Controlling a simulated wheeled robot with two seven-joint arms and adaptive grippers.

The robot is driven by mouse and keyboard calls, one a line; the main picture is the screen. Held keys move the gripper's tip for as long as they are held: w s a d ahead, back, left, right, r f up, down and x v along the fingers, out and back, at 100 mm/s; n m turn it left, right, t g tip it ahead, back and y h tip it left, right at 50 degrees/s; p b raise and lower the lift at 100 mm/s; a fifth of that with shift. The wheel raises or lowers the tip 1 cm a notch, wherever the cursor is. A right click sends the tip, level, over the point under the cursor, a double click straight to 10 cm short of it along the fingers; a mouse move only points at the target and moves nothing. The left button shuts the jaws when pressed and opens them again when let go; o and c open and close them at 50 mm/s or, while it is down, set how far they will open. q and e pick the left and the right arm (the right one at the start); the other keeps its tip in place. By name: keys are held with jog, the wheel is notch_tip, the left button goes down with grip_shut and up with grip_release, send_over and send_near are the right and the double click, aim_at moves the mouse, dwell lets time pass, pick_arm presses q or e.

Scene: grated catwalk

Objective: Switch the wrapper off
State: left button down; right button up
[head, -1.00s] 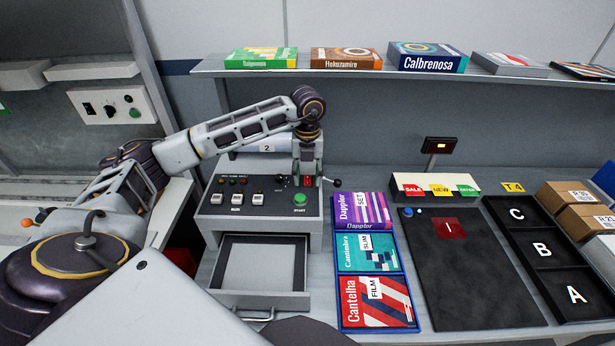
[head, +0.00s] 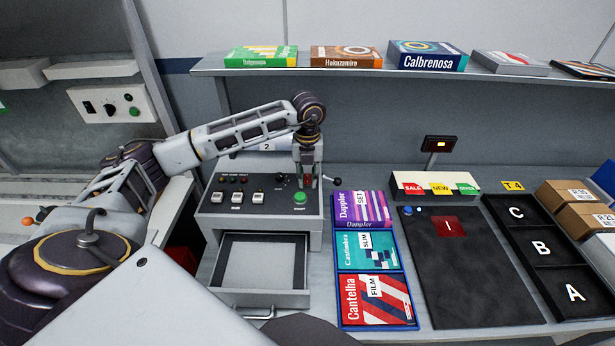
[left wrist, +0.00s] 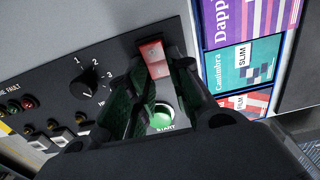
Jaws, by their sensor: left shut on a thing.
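The wrapper (head: 215,226) is a grey machine with a dark sloped control panel and an open drawer (head: 305,265) in front. A red switch (left wrist: 153,56) sits at the panel's upper right, above the green START button (head: 300,198); the button also shows lit in the left wrist view (left wrist: 163,117). My left gripper (head: 307,183) points down at the panel's right side. In the left wrist view its fingers (left wrist: 158,72) are shut on the red switch, one on each side. The fingers partly hide the switch. A dial (left wrist: 90,83) is left of them. My right gripper is out of view.
A black-knobbed lever (head: 336,182) sticks out at the wrapper's right. A blue tray (head: 341,325) of boxes stands beside it, then a dark mat (head: 475,285) and a lettered rack (head: 530,215). A shelf (head: 225,68) with boxes runs above.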

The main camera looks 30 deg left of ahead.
pick_arm(q)
jog(key=shift+r+g, duration=0.1)
jog(key=shift+g, duration=0.2)
jog(key=shift+w+a+r+g+h+p, duration=0.15)
jog(key=shift+w+g+h+p, duration=0.15)
jog(key=shift+g+h+p, duration=0.4)
jog(key=shift+g, duration=0.3)
jog(key=c, duration=1.3)
grip_release()
jog(key=shift+v, duration=5.95)
jog(key=shift+a, duration=0.15)
